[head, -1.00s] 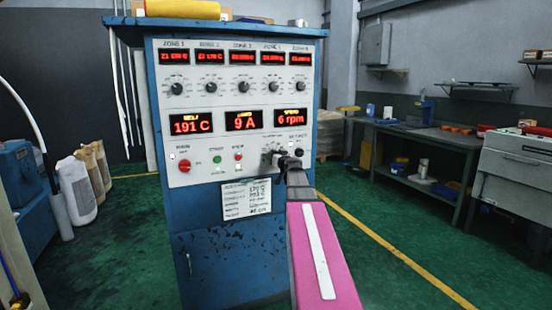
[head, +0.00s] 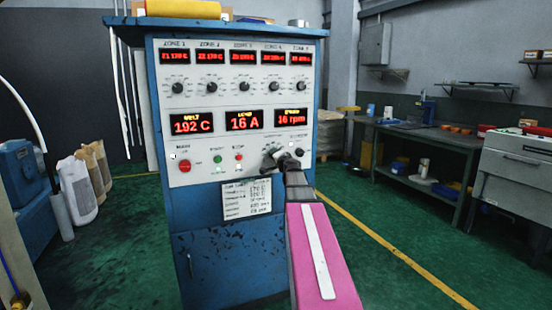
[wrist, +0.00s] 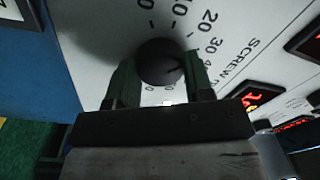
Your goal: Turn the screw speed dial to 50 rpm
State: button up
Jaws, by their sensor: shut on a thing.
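The screw speed dial is a dark round knob (wrist: 160,62) on the white panel, with a printed scale around it; 20 and 30 can be read in the wrist view. My gripper (wrist: 160,80) is shut on the knob, one finger on each side. In the head view my gripper (head: 281,158) is at the lower right of the panel and hides most of the dial. The speed display (head: 292,118) reads 16 rpm. The knob's pointer is hard to make out.
The blue control cabinet (head: 215,255) carries the panel. A red button (head: 185,166) and several zone knobs are on the same panel. The load display (head: 244,121) reads 16 A and the melt display (head: 192,123) 192 C. A workbench (head: 430,145) stands at the right.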

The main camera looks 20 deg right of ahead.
jog(key=m, duration=1.3)
jog(key=shift+r+m+h, duration=0.1)
jog(key=shift+m+h, duration=0.2)
jog(key=shift+m, duration=0.3)
jog(key=o, duration=0.9)
jog(key=s, duration=1.1)
jog(key=shift+w+f, duration=0.1)
jog(key=shift+f, duration=0.1)
